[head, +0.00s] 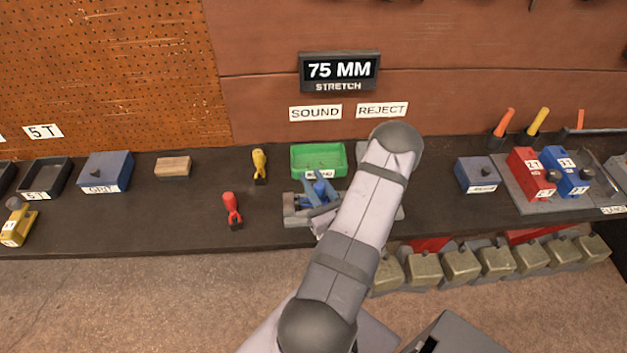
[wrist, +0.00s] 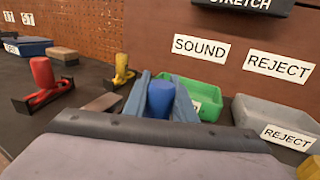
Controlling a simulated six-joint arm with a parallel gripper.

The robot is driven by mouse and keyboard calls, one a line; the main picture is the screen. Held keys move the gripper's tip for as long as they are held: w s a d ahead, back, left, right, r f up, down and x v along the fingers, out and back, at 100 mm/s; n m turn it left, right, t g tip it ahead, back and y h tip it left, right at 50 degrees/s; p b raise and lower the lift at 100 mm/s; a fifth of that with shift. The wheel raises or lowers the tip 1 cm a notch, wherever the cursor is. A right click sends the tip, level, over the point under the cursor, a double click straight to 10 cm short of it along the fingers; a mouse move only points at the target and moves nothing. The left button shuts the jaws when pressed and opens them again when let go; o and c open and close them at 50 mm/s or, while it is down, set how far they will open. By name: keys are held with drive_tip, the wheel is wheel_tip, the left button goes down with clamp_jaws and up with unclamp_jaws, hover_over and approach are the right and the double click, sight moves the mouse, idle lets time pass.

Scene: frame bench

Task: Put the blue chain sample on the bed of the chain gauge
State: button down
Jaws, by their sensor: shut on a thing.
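My gripper (head: 322,190) is shut on the blue chain sample (head: 320,187), whose upright blue grip (wrist: 160,98) stands between the two blue fingers in the wrist view. The grey chain gauge (head: 292,213) lies under my gripper at the bench front, largely hidden by my gripper and arm. A grey piece of it (wrist: 101,103) seems to show left of the fingers in the wrist view. The sample is over or on the gauge; I cannot tell whether it touches the bed. The display (head: 340,71) reads 75 MM STRETCH.
A green SOUND tray (head: 318,148) stands just behind; a grey REJECT tray (wrist: 240,110) is right of it. Red (head: 231,206) and yellow (head: 259,164) samples stand left. A wooden block (head: 173,166) and blue box (head: 105,168) are further left.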

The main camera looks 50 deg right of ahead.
sight(323, 195)
drive_tip(key=shift+f, duration=0.1)
drive_tip(key=c, duration=1.5)
unclamp_jaws()
drive_tip(key=shift+o, duration=0.2)
drive_tip(key=shift+s, duration=0.1)
drive_tip(key=b+v, duration=0.2)
drive_tip(key=v, duration=0.7)
drive_tip(key=shift+s+b, duration=0.3)
drive_tip(key=shift+s, duration=0.1)
drive_tip(key=shift+v, duration=1.05)
drive_tip(key=shift+w+a, duration=0.15)
